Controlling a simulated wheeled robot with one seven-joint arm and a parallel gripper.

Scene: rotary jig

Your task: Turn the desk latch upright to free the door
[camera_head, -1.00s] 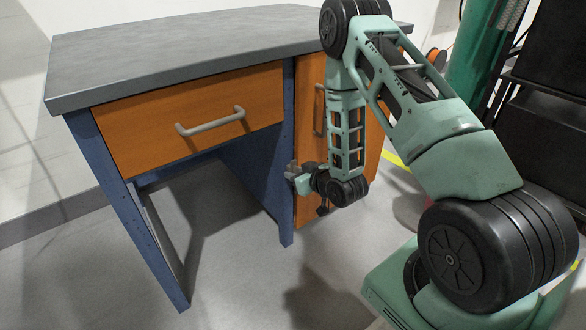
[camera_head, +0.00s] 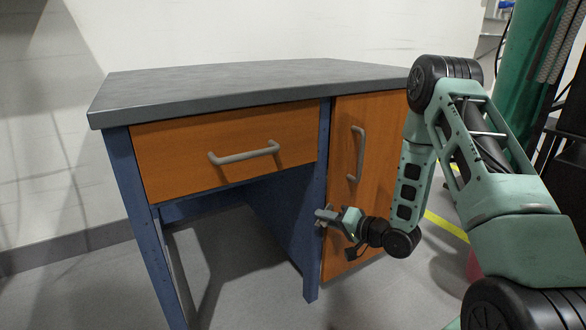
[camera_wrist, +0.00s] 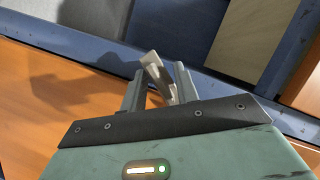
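The desk latch (camera_wrist: 157,72) is a small pale metal bar on the blue desk frame. In the wrist view it lies between the two fingers of my gripper (camera_wrist: 160,88), tilted rather than in line with them. The fingers stand apart, with a gap showing on the left side of the latch; contact on the right is unclear. In the head view my gripper (camera_head: 323,216) is at the blue post beside the lower door, and the latch cannot be made out from the fingers. The orange door (camera_head: 343,125) is shut, with a grey vertical handle (camera_head: 357,154).
The desk has a grey top (camera_head: 250,88) and an orange drawer (camera_head: 180,153) with a grey handle (camera_head: 245,154). Below the drawer is an open knee space. Bare floor lies in front, and a yellow floor line (camera_head: 446,226) runs at right.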

